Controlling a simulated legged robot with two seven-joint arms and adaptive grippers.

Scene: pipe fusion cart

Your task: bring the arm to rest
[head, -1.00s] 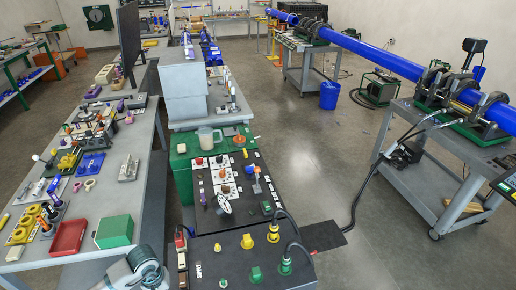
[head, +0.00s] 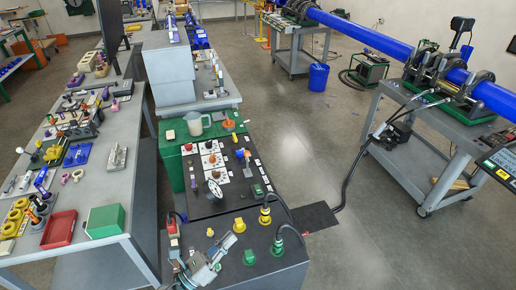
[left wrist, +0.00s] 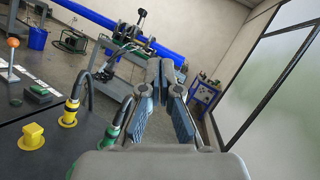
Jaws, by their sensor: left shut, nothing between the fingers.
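My left gripper (head: 217,252) shows at the bottom of the head view, over the near left part of the black control panel (head: 262,268). Its fingers are shut and empty. In the left wrist view the two fingers (left wrist: 167,78) point forward, with open air and the far carts beyond them. The yellow plug (left wrist: 69,113) and green plug (left wrist: 112,124) of the panel are left of the fingers in that view. I cannot tell whether the gripper touches the panel. My right gripper is not in view.
A grey bench (head: 110,178) with a red tray (head: 60,229), a green box (head: 104,221) and small parts is at left. A cart (head: 408,170) carries clamps and a blue pipe (head: 370,40) at right. The floor (head: 300,130) between is mostly clear, with a black cable.

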